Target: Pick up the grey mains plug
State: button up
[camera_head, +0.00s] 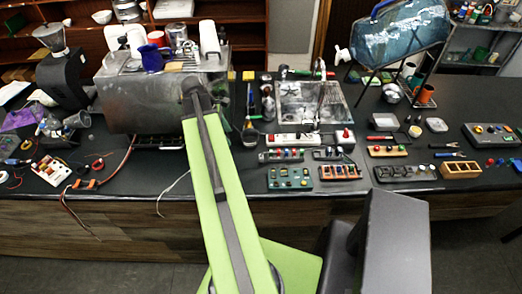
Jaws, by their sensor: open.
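I cannot make out the grey mains plug for certain among the many small items on the bench. A white power strip (293,139) lies in the middle of the bench, with a white block with a red top (345,137) to its right. My green arm reaches up across the bench to the steel brewer (150,95). My gripper (190,54) is small and dark at the arm's far end, over the brewer's right part. It is open, and I see nothing held in it. My arm hides part of the bench behind it.
The dark bench (225,168) carries a grinder (62,75) at the left, a steel sink-like tray (310,100), several button panels (290,178) and a blue tank on a stand (400,35). A white cable (172,190) crosses the front edge. Some bench around the right-hand tools is bare.

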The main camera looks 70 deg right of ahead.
send_near(260, 156)
jog(key=f+b, duration=0.1)
jog(key=b, duration=0.2)
jog(key=f+b, duration=0.1)
jog(key=b, duration=0.3)
jog(key=f+b, duration=0.1)
jog(key=b, duration=0.3)
jog(key=shift+s+d+f+n+g, duration=0.15)
jog(key=shift+d+f+n+g, duration=0.15)
jog(key=shift+d, duration=0.05)
jog(key=shift+s+d+f, duration=0.1)
jog(key=shift+s+f, duration=0.05)
jog(key=shift+f, duration=0.1)
jog(key=shift+r, duration=0.1)
jog(key=b+x, duration=0.5)
jog(key=shift+s, duration=0.1)
jog(key=shift+c, duration=0.3)
grip_shut()
